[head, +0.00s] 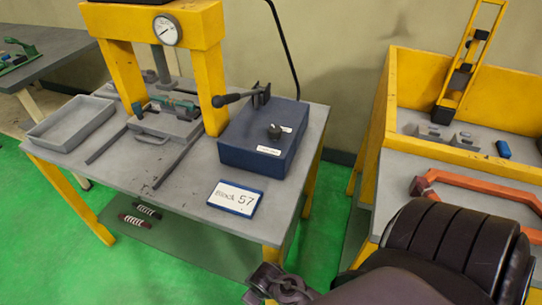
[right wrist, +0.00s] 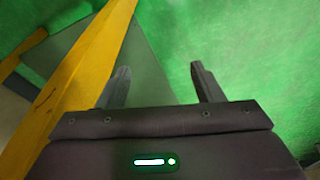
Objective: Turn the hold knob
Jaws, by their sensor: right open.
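A small black knob (head: 274,131) stands on top of a dark blue control box (head: 245,158). White labels sit beside the knob and on the box's front, too small to read. My right gripper (right wrist: 161,78) is open and empty, its two dark fingers apart over the green floor in the right wrist view. In the head view, my right arm comes in from the lower right, in front of the table and well below and apart from the knob. My left gripper is not in view.
A yellow press with a gauge (head: 167,30) stands on the grey table (head: 190,175), beside a grey tray (head: 72,123). A black-handled lever (head: 240,97) is by the box. A "Block 57" sign (head: 235,198) lies in front. A yellow workbench (head: 400,170) is at right.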

